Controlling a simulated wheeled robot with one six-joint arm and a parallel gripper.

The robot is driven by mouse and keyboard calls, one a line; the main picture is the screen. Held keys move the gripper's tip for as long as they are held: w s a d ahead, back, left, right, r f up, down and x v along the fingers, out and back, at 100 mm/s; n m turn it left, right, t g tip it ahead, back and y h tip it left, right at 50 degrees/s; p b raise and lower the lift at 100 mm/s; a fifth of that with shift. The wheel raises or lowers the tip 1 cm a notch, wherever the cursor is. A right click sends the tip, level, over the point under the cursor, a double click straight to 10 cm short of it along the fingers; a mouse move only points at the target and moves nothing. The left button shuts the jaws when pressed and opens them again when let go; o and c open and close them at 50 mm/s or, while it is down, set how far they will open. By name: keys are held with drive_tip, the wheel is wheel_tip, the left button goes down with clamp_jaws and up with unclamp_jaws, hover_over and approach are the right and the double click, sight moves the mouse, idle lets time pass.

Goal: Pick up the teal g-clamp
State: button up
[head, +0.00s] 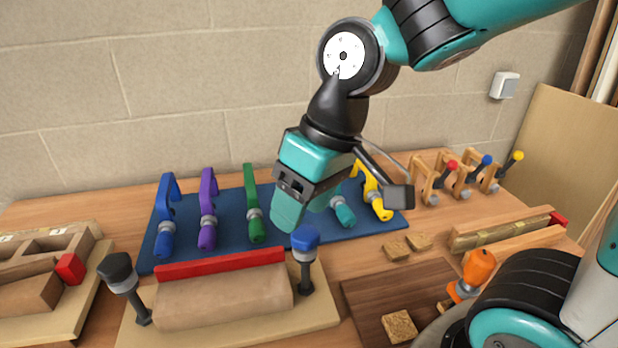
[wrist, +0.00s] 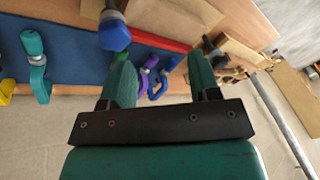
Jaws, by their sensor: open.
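The teal g-clamp (head: 343,211) lies on the blue mat (head: 190,238), between the green clamp (head: 253,205) and the yellow clamp (head: 374,190). Its upper part is hidden behind my gripper in the head view. In the wrist view the teal g-clamp (wrist: 38,66) is at the far left, outside the jaws. My gripper (head: 304,212) is open and empty, in front of the mat's middle and left of the teal clamp in the head view. Its two teal fingers also show apart in the wrist view (wrist: 162,80).
A blue clamp (head: 165,220) and a purple clamp (head: 208,212) lie on the mat's left. A bending form (head: 225,297) with a blue-topped clamp (head: 305,250) stands in front. Wooden clamps (head: 455,178) stand at back right. An orange-handled clamp (head: 477,268) is at front right.

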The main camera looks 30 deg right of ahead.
drive_tip(key=w+d+m+t+h, duration=0.3)
drive_tip(key=w+d+m+h, duration=0.35)
drive_tip(key=w+d, duration=1.6)
drive_tip(key=shift+m+y, duration=0.65)
drive_tip(key=shift+y, duration=0.3)
drive_tip(key=p+x, duration=0.1)
drive_tip(key=x, duration=0.5)
drive_tip(key=p+x, duration=0.1)
drive_tip(key=x, duration=0.4)
drive_tip(key=shift+w+a+f, duration=0.2)
drive_tip(key=shift+f, duration=0.15)
drive_tip(key=shift+p+x, duration=0.95)
drive_tip(key=shift+x, duration=2.15)
drive_tip(key=shift+s, duration=0.2)
drive_tip(key=shift+c, duration=0.4)
drive_tip(key=c, duration=0.9)
